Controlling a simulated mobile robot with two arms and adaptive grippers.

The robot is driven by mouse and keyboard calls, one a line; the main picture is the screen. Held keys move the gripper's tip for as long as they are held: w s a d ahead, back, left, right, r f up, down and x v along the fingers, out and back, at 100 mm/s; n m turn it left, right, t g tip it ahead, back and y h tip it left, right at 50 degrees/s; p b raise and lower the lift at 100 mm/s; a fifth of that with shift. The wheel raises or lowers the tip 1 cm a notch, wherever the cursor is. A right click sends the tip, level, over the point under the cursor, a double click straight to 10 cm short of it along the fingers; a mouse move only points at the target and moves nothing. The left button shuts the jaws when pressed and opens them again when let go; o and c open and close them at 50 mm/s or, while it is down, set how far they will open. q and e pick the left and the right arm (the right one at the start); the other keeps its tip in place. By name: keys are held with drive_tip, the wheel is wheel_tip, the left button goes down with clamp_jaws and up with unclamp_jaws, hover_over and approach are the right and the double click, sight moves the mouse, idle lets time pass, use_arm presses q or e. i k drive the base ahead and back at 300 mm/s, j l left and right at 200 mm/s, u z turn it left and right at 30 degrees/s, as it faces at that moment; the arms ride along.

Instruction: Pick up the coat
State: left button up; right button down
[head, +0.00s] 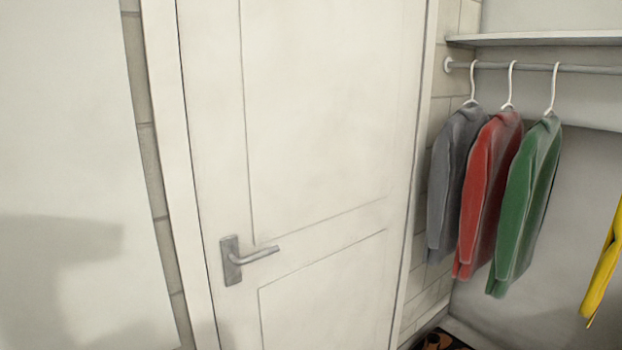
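Several garments hang in the alcove on the right in the head view. A grey coat (452,175), a red one (487,180) and a green one (526,200) hang side by side on white hangers from a metal rail (590,69). Part of a yellow garment (603,275) shows at the right edge; the rest is cut off. I cannot tell which of them is the coat meant. Neither of my grippers is in view.
A closed white door (320,130) with a metal lever handle (255,258) fills the middle. A white shelf (540,39) runs above the rail. A dark mat with something brown (436,341) on it lies at the bottom right. A bare white surface is on the left.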

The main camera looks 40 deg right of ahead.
sight(452, 146)
drive_tip(key=z, duration=2.1)
drive_tip(key=u, duration=2.45)
drive_tip(key=z, duration=2.45)
drive_tip(key=i+l, duration=0.15)
drive_tip(key=i+l+u, duration=0.1)
drive_tip(key=l, duration=0.3)
drive_tip(key=i+l, duration=0.15)
drive_tip(key=l+u, duration=0.05)
drive_tip(key=l, duration=0.05)
